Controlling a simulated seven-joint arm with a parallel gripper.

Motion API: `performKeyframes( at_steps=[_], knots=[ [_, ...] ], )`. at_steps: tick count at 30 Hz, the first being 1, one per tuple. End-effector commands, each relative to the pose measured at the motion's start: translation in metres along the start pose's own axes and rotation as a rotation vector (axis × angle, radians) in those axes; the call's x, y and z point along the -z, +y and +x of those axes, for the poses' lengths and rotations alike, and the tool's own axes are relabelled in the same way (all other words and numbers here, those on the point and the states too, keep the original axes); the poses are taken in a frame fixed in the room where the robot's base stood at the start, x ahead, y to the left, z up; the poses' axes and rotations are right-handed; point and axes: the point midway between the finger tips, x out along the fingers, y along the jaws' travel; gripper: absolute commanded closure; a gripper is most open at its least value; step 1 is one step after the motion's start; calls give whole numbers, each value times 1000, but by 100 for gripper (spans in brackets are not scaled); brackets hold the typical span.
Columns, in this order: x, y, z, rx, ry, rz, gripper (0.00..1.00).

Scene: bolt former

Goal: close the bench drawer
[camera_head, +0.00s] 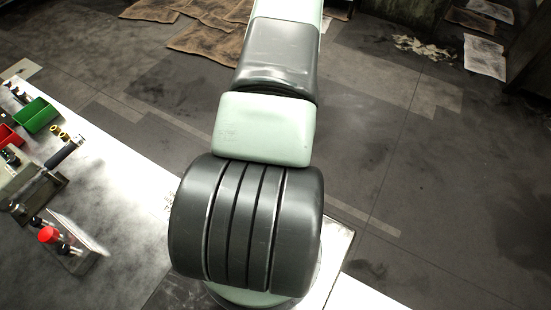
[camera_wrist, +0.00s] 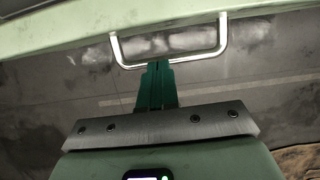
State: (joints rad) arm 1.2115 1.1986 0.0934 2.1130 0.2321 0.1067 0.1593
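A silver U-shaped handle (camera_wrist: 215,48) shows in the wrist view. It is fixed to a pale green front edge (camera_wrist: 70,30), which looks like the drawer's front. My gripper (camera_wrist: 156,66) has two dark green fingers side by side with only a thin line between them, so it looks shut. Its tips are at the handle's bar, left of the bar's middle; I cannot tell whether they touch it. How far the drawer stands out is not visible. In the head view my arm reaches beyond the bench and both gripper and drawer are hidden.
The bench top (camera_head: 110,275) holds a green bin (camera_head: 42,117), a red bin (camera_head: 10,138), a lever tool (camera_head: 62,155) and a fixture with a red knob (camera_head: 48,235) at the left. Stained brown sheets (camera_head: 205,40) lie on the floor (camera_head: 400,160). The floor right of my arm is mostly clear.

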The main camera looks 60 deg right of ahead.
Motion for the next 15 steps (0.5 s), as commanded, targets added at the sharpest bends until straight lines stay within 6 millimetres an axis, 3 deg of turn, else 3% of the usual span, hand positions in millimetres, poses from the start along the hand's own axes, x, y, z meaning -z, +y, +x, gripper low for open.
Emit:
performKeyframes(
  at_steps=[1, 6, 15],
  knots=[
    [-15, 0, 5, -2, -7, -1, 100],
    [-52, 0, 16, -2, -6, -2, 100],
    [-98, 0, 30, -2, -3, 0, 100]
  ],
)
